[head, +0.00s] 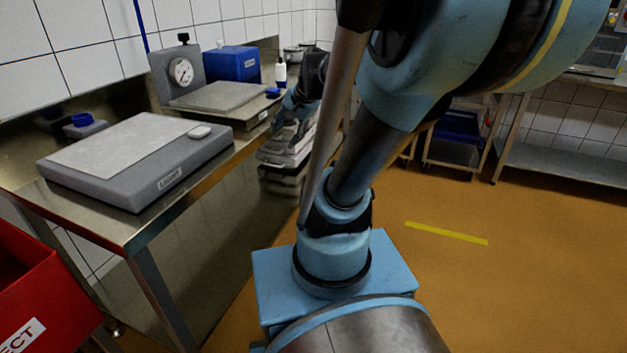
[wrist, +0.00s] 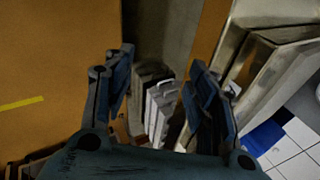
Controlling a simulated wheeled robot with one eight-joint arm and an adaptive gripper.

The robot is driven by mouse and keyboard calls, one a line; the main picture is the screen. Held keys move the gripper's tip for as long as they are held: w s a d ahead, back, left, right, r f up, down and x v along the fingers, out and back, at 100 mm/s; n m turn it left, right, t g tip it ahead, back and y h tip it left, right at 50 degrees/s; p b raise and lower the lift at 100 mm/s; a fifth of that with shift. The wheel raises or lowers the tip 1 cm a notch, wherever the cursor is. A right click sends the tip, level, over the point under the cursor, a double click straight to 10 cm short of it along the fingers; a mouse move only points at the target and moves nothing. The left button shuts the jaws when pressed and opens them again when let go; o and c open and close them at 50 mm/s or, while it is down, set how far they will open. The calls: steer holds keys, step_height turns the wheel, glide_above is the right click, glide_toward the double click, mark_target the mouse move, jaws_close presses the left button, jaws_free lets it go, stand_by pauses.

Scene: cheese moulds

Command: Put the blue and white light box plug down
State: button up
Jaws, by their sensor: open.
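The light box (head: 140,165) is a grey slab with a pale top and a label on its front, lying on the steel table. Behind its left corner stands a small grey piece with a blue top (head: 85,127); I cannot tell if it is the plug. A small white piece (head: 199,132) lies at the light box's right edge. My gripper (head: 290,115) is past the table's right edge, partly hidden by my arm. In the wrist view my gripper (wrist: 160,85) is open, with nothing seen held between its fingers. A grey-white stack (wrist: 158,105) shows beyond and between them.
The steel table (head: 130,225) also bears a dial gauge (head: 182,72), a blue box (head: 238,64), a flat grey plate (head: 218,96) and a white bottle (head: 281,74). A red bin (head: 50,290) stands front left. The orange floor (head: 520,275) is clear at right.

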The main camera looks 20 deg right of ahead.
steer(key=s+d+f+n+g+h, duration=0.1)
steer(key=s+d+f+n, duration=0.1)
steer(key=s+f+n, duration=0.2)
steer(key=s+d+f+n+g+h, duration=0.2)
steer(key=s+f+n, duration=0.3)
steer(key=s, duration=0.5)
steer(key=shift+s+d, duration=0.3)
